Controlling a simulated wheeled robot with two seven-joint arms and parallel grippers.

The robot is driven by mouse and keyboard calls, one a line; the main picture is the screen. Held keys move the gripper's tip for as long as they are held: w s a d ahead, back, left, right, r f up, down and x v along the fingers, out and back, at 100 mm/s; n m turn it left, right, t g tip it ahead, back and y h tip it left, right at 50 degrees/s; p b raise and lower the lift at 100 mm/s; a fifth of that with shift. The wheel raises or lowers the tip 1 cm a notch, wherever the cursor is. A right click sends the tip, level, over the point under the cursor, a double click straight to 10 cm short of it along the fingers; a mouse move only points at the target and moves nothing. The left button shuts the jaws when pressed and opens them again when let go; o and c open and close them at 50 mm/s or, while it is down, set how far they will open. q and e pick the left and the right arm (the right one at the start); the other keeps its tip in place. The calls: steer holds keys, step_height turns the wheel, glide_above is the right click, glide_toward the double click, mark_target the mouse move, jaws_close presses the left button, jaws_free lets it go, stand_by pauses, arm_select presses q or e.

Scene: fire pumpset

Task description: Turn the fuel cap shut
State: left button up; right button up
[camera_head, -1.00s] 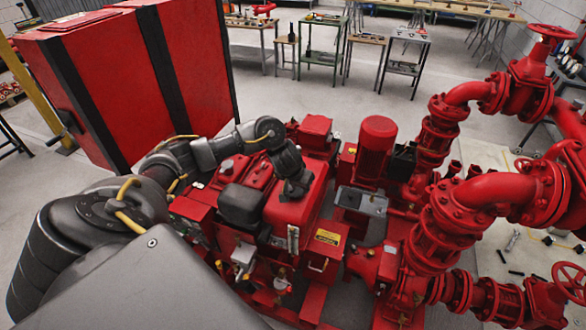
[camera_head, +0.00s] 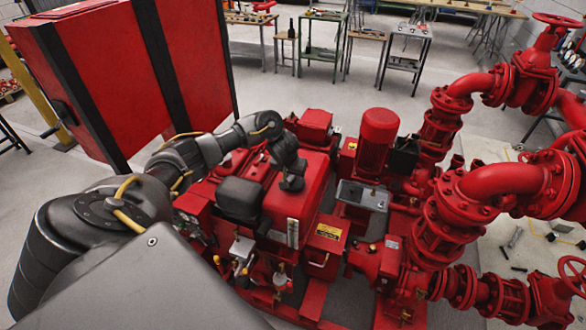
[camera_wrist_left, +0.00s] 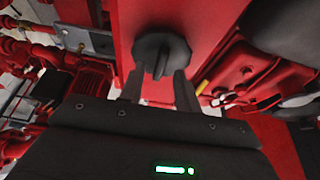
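The fuel cap (camera_head: 292,182) is a dark round knob with a raised grip bar, on top of the red fuel tank (camera_head: 312,190). In the left wrist view the cap (camera_wrist_left: 160,52) shows its lobed rim, and its bar stands nearly upright in the picture. My left gripper (camera_head: 289,163) is just behind and above the cap in the head view. In the wrist view its two fingers (camera_wrist_left: 158,76) are apart, with the tips close to the cap's near edge and nothing clamped between them. Whether they touch the rim I cannot tell. My right gripper is out of view.
A black engine part (camera_head: 240,198) stands left of the tank. A red motor (camera_head: 378,145) and large red pipes (camera_head: 500,190) are to the right. A tall red cabinet (camera_head: 130,80) stands behind my left arm. Work tables are far back on open floor.

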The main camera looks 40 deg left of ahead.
arm_select(q)
steer(key=shift+w+a+f, duration=0.1)
steer(key=shift+w+f, duration=0.1)
steer(key=shift+f, duration=0.4)
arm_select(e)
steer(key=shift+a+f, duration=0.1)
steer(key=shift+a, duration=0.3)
arm_select(q)
jaws_close()
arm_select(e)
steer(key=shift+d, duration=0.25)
